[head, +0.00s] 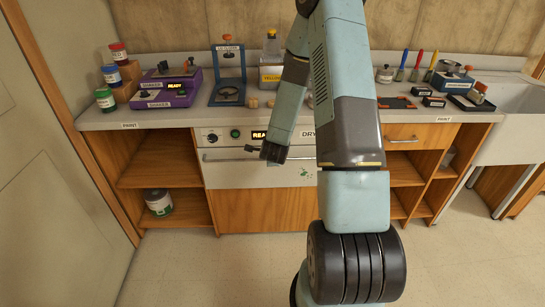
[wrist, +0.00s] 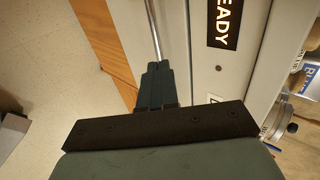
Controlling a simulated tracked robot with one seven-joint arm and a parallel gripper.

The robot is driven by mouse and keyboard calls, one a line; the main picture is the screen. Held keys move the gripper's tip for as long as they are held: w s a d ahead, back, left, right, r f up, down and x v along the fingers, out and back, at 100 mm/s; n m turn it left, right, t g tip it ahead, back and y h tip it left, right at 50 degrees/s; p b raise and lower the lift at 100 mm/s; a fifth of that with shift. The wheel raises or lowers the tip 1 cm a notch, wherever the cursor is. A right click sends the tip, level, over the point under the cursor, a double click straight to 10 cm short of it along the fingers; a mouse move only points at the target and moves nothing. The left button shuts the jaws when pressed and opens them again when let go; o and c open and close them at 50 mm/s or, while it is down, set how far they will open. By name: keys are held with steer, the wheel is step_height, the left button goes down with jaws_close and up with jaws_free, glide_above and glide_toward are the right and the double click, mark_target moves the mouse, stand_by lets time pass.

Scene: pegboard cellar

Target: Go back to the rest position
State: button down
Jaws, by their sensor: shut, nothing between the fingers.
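My gripper (head: 250,148) is at the end of my arm, in front of the dryer (head: 225,175) and just below its lit READY display. In the wrist view the two dark fingers (wrist: 154,68) are together, with nothing seen between them. The dryer's metal handle (wrist: 153,25) runs up from behind the fingertips there. I cannot tell whether the fingers touch it. My arm hides the middle right of the dryer front in the head view.
The counter (head: 120,118) above holds paint jars (head: 106,99), a purple shaker (head: 165,90), a blue press frame (head: 228,75), a yellow-labelled container (head: 270,76) and several tools. A sink (head: 510,110) is at the right. The floor (head: 200,270) in front is clear.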

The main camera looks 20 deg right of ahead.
steer(key=shift+s+a+r, duration=0.1)
steer(key=shift+s+r, duration=0.15)
steer(key=shift+s, duration=0.05)
steer(key=s+a+r+n+y, duration=0.1)
steer(key=s+a+r+n, duration=0.2)
steer(key=r, duration=0.5)
steer(key=s+a+r+n+g+y, duration=0.1)
steer(key=s+a+r+n, duration=0.15)
steer(key=r+n, duration=0.4)
steer(key=s+a+r+n+y, duration=0.1)
steer(key=a+r+n, duration=0.15)
steer(key=r, duration=0.75)
steer(key=s+a+r+n+g, duration=0.1)
steer(key=s+r+n, duration=0.4)
steer(key=s, duration=0.8)
steer(key=s+a+r+n+g, duration=0.1)
steer(key=s+r+n, duration=0.4)
steer(key=s+r, duration=0.4)
steer(key=s, duration=0.4)
steer(key=shift+r, duration=0.2)
